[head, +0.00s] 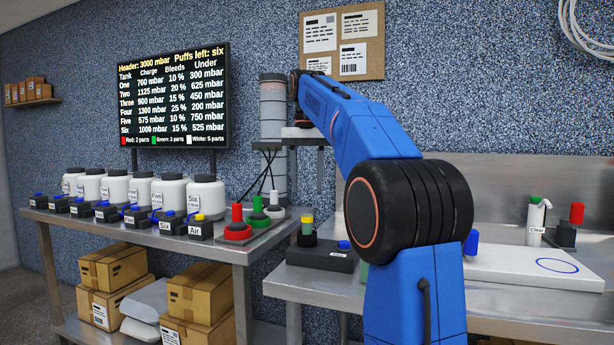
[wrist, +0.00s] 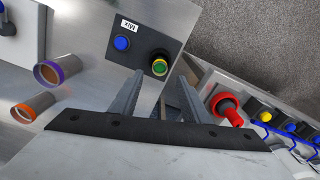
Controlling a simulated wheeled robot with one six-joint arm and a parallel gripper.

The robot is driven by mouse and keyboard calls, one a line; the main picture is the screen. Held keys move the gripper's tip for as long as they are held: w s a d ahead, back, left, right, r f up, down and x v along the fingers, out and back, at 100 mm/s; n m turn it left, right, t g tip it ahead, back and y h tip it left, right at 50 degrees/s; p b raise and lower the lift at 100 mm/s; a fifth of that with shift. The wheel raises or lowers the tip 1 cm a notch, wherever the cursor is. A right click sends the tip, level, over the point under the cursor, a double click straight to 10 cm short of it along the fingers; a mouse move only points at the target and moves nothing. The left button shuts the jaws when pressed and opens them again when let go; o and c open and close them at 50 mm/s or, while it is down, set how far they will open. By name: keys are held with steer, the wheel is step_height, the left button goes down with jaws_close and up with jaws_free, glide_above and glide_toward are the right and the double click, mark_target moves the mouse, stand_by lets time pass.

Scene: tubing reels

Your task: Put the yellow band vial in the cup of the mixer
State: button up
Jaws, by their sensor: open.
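The yellow band vial (head: 307,224) stands upright in the black cup (head: 307,240) of the mixer (head: 325,257), with green contents below its yellow band. The wrist view shows the vial (wrist: 159,67) from above, its yellow rim around a green inside. The mixer (wrist: 143,50) is a dark box with a blue button (wrist: 121,43) and a "Mix" label. My gripper (head: 306,190) is above the vial and points down. In the wrist view its open fingers (wrist: 158,78) lie on either side of the vial's line, with nothing held between them.
Two tubes with purple (wrist: 57,71) and orange (wrist: 33,107) rims stand beside the mixer. A white board (head: 520,262) lies at right. My arm hides part of the right bench.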

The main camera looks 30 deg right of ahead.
steer(key=shift+r, duration=1.1)
steer(key=s+a+f+n+t, duration=0.1)
steer(key=s+a+f+n, duration=0.1)
steer(key=s+a+f, duration=0.45)
steer(key=s+a+f+n+t, duration=0.15)
steer(key=s+a+f, duration=0.25)
steer(key=s+f, duration=0.45)
steer(key=s+a+f+n, duration=0.1)
steer(key=s+f, duration=0.4)
steer(key=f, duration=0.3)
steer(key=s+a+f+n+t, duration=0.1)
steer(key=s+a+f, duration=0.1)
steer(key=s+f, duration=0.3)
steer(key=s+a+f+n+t, duration=0.1)
steer(key=s+f, duration=0.4)
steer(key=f, duration=0.6)
steer(key=shift+a+f+n, duration=0.3)
steer(key=shift+a+n, duration=0.15)
steer(key=shift+a, duration=0.2)
steer(key=shift+s, duration=0.1)
steer(key=shift+c, duration=0.3)
